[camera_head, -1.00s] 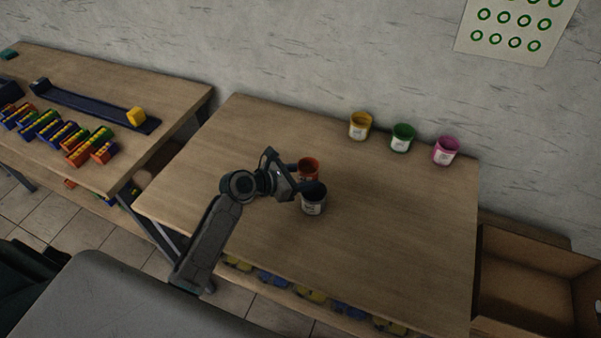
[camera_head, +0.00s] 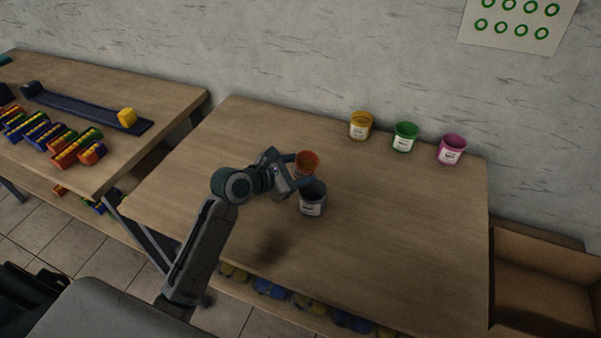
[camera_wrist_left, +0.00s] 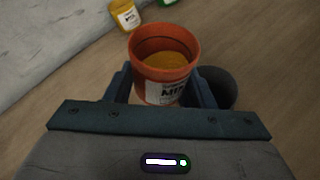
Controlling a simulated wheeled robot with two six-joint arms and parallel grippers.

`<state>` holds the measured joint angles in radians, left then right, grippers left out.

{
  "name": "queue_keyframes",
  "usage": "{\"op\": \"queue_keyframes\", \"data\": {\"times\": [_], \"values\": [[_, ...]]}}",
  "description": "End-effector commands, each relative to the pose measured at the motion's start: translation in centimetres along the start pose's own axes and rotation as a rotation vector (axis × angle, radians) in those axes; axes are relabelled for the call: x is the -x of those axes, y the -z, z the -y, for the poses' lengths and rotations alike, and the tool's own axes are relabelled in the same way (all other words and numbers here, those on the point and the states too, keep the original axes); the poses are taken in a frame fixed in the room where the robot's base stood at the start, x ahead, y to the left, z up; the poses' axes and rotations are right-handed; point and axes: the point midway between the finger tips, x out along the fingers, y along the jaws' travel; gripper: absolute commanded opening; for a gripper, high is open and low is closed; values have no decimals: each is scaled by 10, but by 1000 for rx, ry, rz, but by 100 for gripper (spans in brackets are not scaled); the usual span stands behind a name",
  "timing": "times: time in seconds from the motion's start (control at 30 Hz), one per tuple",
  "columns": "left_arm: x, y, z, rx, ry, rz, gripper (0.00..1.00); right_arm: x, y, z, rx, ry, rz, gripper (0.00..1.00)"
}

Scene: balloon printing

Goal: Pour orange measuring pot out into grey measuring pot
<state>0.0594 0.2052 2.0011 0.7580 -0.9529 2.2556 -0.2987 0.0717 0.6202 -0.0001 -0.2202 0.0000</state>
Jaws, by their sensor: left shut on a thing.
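The orange measuring pot (camera_head: 306,161) is held by my left gripper (camera_head: 299,174), which is shut on it. In the left wrist view the orange pot (camera_wrist_left: 165,62) sits between the two fingers, about upright, with orange-yellow contents inside. The grey measuring pot (camera_head: 312,200) stands upright on the table, just in front of the orange pot in the head view. In the left wrist view the grey pot (camera_wrist_left: 219,86) shows partly behind the right finger, and its inside looks dark. My right gripper is not in view.
Yellow (camera_head: 361,126), green (camera_head: 404,138) and pink (camera_head: 451,150) pots stand along the table's back edge. The right part of the table (camera_head: 410,225) is clear. An open cardboard box (camera_head: 545,275) is at the right. A second table with coloured blocks (camera_head: 75,145) is at the left.

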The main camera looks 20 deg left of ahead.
Motion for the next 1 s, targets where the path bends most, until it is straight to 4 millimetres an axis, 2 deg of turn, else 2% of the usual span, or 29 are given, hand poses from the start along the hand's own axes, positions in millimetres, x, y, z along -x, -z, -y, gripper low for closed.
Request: {"op": "queue_keyframes", "data": {"times": [0.47,1.0], "values": [[0,0,-2,-54,-23,0,26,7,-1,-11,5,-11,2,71],[0,-1,-3,-122,-51,0,26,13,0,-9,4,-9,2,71]]}}
